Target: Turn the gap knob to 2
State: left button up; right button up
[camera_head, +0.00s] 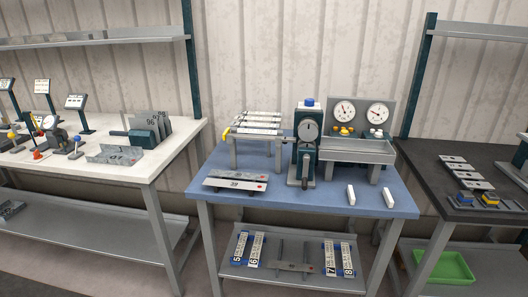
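A blue-topped workbench (285,201) stands in the middle with a dark green machine (303,158) on it. A round grey dial or knob (308,131) with a dark mark near its top faces me on the machine's front. Its scale numbers are too small to read, so I cannot tell its setting or whether it is the gap knob. Right of it, a grey panel (360,106) carries two white round gauges, a left gauge (345,110) and a right gauge (377,113). Small yellow parts sit below the gauges. Neither of my grippers is in view.
A plate marked 20 (237,184) lies at the bench's left front. Two white blocks (351,195) stand at its right front. A rack of strips (258,124) is behind. A white table (100,168) is left, a dark table (440,190) right. A green bin (444,268) sits low right.

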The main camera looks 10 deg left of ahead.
aim_at(309, 102)
jog(key=u, duration=0.6)
jog(key=i, duration=0.75)
jog(key=u, duration=0.35)
